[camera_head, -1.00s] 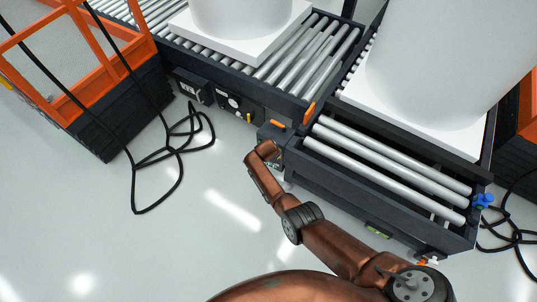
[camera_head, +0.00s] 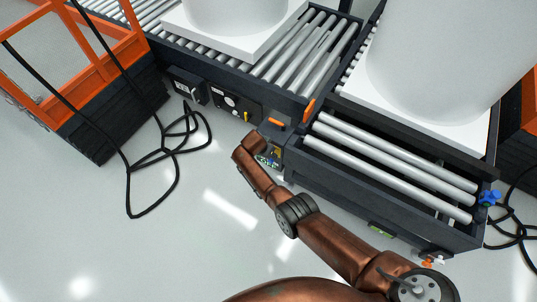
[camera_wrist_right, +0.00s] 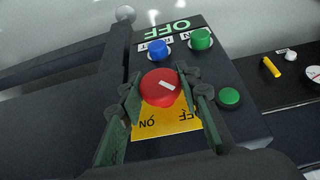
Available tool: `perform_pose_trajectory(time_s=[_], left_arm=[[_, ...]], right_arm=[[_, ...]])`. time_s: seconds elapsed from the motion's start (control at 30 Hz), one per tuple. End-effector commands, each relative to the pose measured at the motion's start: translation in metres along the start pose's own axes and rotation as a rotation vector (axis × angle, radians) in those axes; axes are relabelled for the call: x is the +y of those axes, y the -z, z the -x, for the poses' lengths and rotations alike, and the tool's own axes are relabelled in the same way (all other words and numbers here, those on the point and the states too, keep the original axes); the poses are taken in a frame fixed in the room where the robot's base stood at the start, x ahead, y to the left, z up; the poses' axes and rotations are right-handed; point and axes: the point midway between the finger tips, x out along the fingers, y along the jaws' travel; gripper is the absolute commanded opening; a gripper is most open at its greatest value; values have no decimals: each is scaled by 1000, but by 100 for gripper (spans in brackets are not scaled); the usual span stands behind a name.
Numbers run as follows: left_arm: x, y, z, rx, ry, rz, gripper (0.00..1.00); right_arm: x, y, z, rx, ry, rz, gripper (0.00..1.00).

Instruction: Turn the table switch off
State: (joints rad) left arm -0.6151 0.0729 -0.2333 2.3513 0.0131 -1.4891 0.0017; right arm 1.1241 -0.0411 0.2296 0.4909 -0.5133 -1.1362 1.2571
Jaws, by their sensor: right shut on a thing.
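The table switch is a round red knob (camera_wrist_right: 160,87) with a white pointer mark, set on a yellow plate (camera_wrist_right: 166,121) lettered ON and OFF. The letters appear upside down in the right wrist view. My right gripper (camera_wrist_right: 164,93) has one finger on each side of the knob and is shut on it. In the head view my right gripper (camera_head: 267,160) is at the small control box on the corner of the roller table (camera_head: 350,192). The knob is hidden there. My left gripper is not in view.
Near the knob are a blue button (camera_wrist_right: 158,48), a green button (camera_wrist_right: 201,39) and another green button (camera_wrist_right: 229,97). A second panel (camera_head: 232,103) is on the adjoining conveyor. Black cables (camera_head: 160,165) lie on the floor, left of my arm. White tanks stand on the rollers.

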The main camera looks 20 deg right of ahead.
Motion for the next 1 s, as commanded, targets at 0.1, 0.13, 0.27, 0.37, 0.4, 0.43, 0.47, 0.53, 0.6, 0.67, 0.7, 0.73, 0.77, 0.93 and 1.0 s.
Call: perform_pose_trajectory(time_s=[0.1,0.13,0.27,0.37,0.4,0.43,0.47,0.53,0.6,0.67,0.7,0.73,0.77,0.93,1.0], left_arm=[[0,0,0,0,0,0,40],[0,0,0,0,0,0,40],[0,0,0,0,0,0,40],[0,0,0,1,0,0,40],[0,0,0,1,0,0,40],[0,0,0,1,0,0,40],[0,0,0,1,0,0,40],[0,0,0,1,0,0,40],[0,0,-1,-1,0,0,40],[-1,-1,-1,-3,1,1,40],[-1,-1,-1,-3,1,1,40],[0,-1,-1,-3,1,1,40],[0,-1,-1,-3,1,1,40],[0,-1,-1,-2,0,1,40],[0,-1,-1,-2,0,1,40]], right_arm=[[4,-1,-3,-3,-7,1,7],[4,-1,-3,-3,-7,1,33],[3,-1,-2,-3,-6,0,42],[2,-1,-2,-2,-4,1,48],[1,-1,-1,-2,-3,1,50],[1,-1,-1,-1,-3,1,50],[1,-1,-1,-1,-2,1,50],[1,-1,-1,-1,-2,1,50],[0,-1,-1,-1,-1,1,50],[0,-1,0,-1,-1,1,50],[0,-1,1,-1,0,1,50],[0,-1,2,-1,0,1,50],[-1,-1,3,0,1,2,50],[-1,-1,18,1,2,0,50],[0,-1,26,0,2,-2,50]])
